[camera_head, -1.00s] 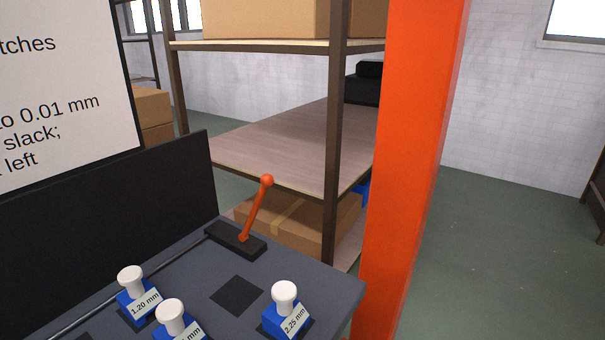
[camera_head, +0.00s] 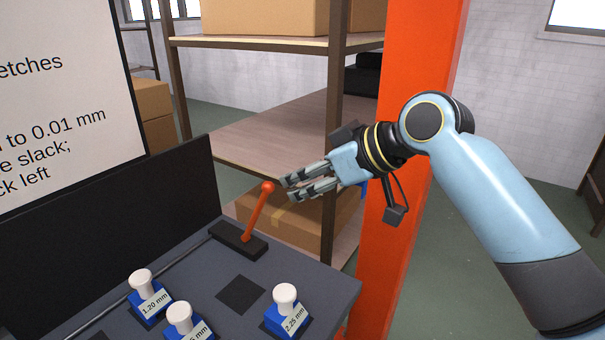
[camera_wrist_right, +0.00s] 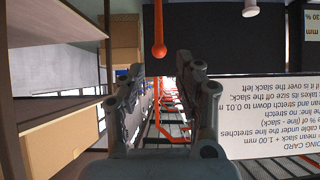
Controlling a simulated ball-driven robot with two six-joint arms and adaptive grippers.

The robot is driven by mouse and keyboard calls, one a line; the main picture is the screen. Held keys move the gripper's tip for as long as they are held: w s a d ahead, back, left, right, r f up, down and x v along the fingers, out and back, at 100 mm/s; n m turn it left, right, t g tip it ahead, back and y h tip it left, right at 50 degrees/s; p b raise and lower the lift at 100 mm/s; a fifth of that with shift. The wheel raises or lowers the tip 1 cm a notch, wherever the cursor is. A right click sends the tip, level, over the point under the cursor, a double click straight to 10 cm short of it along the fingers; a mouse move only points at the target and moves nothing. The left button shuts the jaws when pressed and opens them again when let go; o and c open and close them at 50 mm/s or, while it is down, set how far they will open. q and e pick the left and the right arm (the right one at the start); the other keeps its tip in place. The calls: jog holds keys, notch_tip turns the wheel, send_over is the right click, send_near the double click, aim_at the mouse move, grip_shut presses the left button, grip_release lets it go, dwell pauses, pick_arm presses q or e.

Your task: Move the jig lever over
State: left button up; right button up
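The jig lever (camera_head: 259,212) is an orange rod with a ball on top, tilted to the right, rising from a black slotted base (camera_head: 238,240) at the back right of the bench. My right gripper (camera_head: 286,188) is just right of the lever's ball, fingers pointing left and apart, with nothing between them. In the right wrist view the lever (camera_wrist_right: 159,32) hangs into the picture from the top, its ball just beyond the gap between the open fingers (camera_wrist_right: 166,80). My left gripper is in neither view.
Blue blocks with white knobs and size labels, such as the 2.25 mm one (camera_head: 285,312), stand on the grey bench (camera_head: 205,290). A black panel (camera_head: 100,225) stands behind them. A shelf rack (camera_head: 270,135) and an orange post (camera_head: 385,270) are close by the right arm.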

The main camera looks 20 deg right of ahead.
aim_at(271, 185)
jog(key=b+x, duration=0.7)
jog(key=x, duration=0.1)
jog(key=shift+w+r, duration=0.2)
jog(key=shift+r, duration=0.05)
jog(key=shift+w+a, duration=0.2)
jog(key=shift+c, duration=0.4)
jog(key=shift+r, duration=0.15)
jog(key=shift+c, duration=1.1)
jog(key=c, duration=0.4)
jog(key=shift+r, duration=0.1)
